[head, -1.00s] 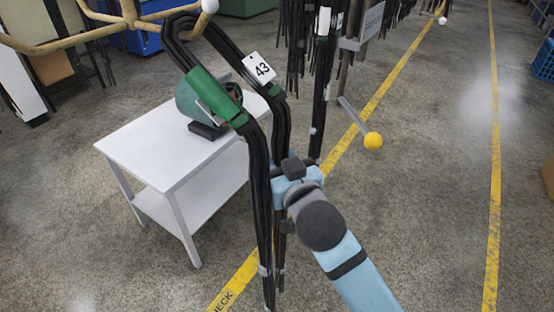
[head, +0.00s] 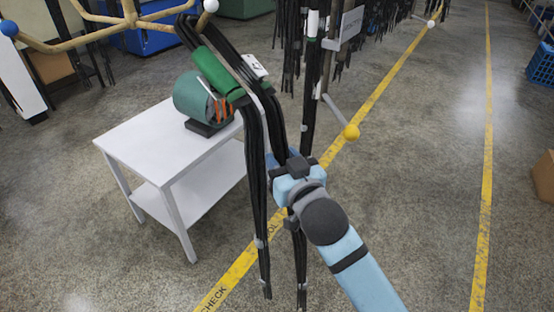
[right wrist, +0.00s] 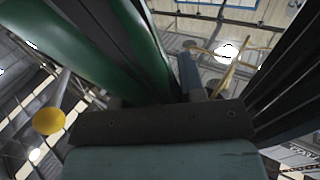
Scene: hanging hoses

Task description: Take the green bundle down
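The green bundle (head: 222,75) is a loop of black hoses with a green sleeve, draped near the white-tipped arm of a tan rack (head: 130,22). Its two strands hang down, and a white tag (head: 255,67) is on the rear one. My right gripper (head: 288,168) is at the hanging strands below the sleeve, close to the rear one. In the right wrist view the green sleeve (right wrist: 150,45) rises at left and black hoses (right wrist: 290,75) at right, with a blue finger-like part between. Its closure on the hoses is hidden. My left gripper is not visible.
A white table (head: 150,140) with a green machine (head: 195,98) stands behind the bundle at left. Other black hoses (head: 312,60) hang just right, by a post arm with a yellow ball (head: 351,132).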

